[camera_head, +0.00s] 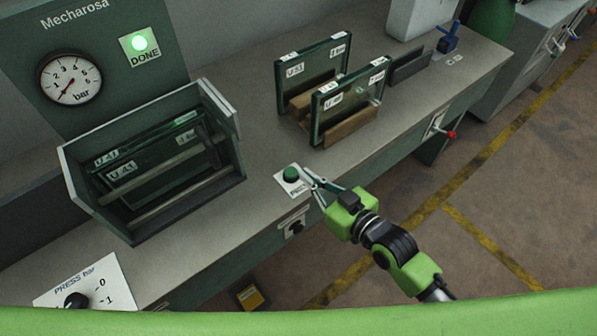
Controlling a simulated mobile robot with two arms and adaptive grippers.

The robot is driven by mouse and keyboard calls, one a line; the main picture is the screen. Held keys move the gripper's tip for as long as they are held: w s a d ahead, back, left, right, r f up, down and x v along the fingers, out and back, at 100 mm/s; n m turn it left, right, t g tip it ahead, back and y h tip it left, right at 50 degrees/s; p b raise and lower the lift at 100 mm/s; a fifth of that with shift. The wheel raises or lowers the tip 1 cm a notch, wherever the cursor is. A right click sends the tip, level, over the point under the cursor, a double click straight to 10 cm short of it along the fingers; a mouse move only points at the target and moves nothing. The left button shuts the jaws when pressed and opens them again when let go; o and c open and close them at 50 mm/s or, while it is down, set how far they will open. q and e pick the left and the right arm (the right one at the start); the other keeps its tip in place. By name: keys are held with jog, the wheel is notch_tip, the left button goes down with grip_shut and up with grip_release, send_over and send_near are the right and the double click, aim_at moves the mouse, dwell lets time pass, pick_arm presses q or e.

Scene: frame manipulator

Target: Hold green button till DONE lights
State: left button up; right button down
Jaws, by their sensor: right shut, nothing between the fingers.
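The green button (291,174) sits on a white plate marked PRESS at the front of the bench. My right gripper (309,178) is shut and empty, its fingertips right beside the button on its right side. I cannot tell whether the fingertips touch or press it. The DONE light (140,43) on the back panel glows bright green. My left gripper is not in view.
A press frame (150,165) holding glass panes labelled U-43 stands left on the bench. Glass panes (346,105) in wooden holders stand behind the button. A pressure gauge (71,78) is at the upper left, a PRESS bar knob (76,299) at the lower left.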

jog(key=shift+b+v, duration=0.3)
jog(key=shift+v, duration=2)
jog(key=shift+w+r, duration=0.1)
